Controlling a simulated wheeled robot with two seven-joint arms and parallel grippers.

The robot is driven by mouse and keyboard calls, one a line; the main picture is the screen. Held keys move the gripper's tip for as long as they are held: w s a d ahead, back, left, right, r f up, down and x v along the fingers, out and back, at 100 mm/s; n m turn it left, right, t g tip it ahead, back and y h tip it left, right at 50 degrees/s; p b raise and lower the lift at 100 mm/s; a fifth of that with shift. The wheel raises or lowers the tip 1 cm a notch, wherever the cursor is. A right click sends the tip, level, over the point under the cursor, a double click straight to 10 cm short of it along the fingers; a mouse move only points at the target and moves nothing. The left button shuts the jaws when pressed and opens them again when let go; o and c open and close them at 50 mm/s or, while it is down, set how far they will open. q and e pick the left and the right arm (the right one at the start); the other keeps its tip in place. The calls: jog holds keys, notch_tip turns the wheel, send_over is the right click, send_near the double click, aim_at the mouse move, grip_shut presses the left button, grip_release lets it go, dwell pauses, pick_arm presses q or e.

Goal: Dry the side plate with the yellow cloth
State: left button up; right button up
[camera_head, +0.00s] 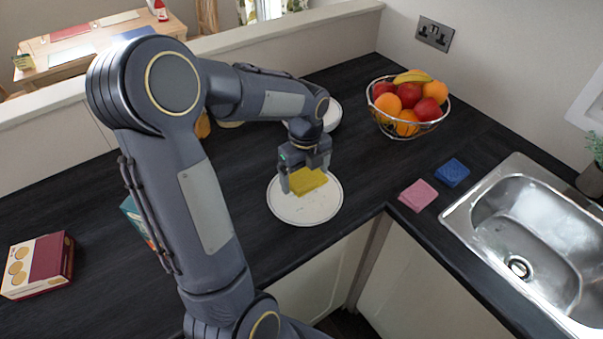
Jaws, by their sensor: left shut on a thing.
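The side plate (306,209) is white and round and lies flat on the dark worktop near its inner corner. Small specks show on its surface. The yellow cloth (308,181) is a folded pad over the far half of the plate. My left gripper (306,177) points down over the plate and is shut on the yellow cloth. The cloth appears to touch the plate, but the gripper hides part of the contact. My right gripper is not in view.
A wire fruit bowl (407,105) stands at the back right. A pink cloth (418,195) and a blue cloth (453,172) lie beside the steel sink (520,240). A biscuit box (38,265) is at left. Another white dish (332,115) sits behind my left arm.

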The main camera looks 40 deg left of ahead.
aim_at(308, 195)
pick_arm(q)
jog(key=shift+f+b, duration=1.6)
jog(key=shift+f, duration=0.35)
jog(key=shift+f+b, duration=0.55)
jog(key=shift+f, duration=0.25)
jog(key=shift+d, duration=0.15)
jog(key=shift+s+d+r, duration=0.1)
jog(key=shift+s+d, duration=0.05)
jog(key=shift+d, duration=0.25)
jog(key=shift+w+a+p, duration=0.15)
jog(key=shift+w+p, duration=0.2)
jog(key=shift+w, duration=0.2)
jog(key=shift+a, duration=0.1)
jog(key=shift+a, duration=0.1)
